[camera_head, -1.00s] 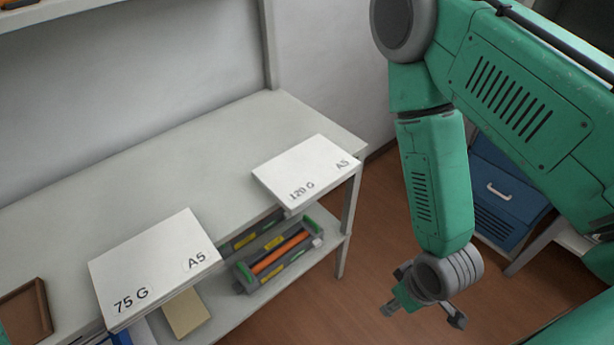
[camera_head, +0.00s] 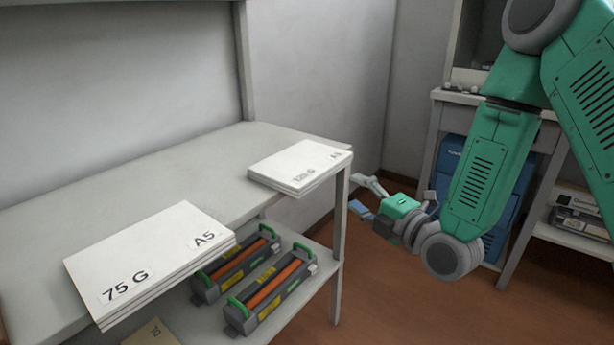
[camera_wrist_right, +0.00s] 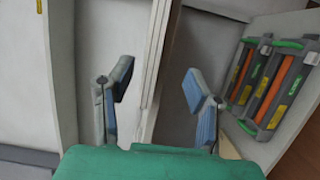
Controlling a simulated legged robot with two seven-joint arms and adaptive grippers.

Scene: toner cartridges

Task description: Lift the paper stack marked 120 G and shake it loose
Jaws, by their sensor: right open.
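The paper stack marked 120 G (camera_head: 298,166) lies flat at the right end of the grey tabletop, its front edge jutting over the table's edge. My right gripper (camera_head: 365,197) is open and empty, just right of and slightly below the stack, its fingers pointing left towards it. A gap shows between fingers and stack. In the right wrist view the two fingers (camera_wrist_right: 158,86) stand apart, with a pale layered edge behind the space between them; I cannot tell whether it is the stack or the table. My left gripper is out of view.
A stack marked 75 G (camera_head: 150,255) overhangs the table's front edge at left. Toner cartridges (camera_head: 270,285) lie on the lower shelf. A table leg (camera_head: 340,245) stands left of my gripper. A blue cabinet (camera_head: 450,150) is behind my arm.

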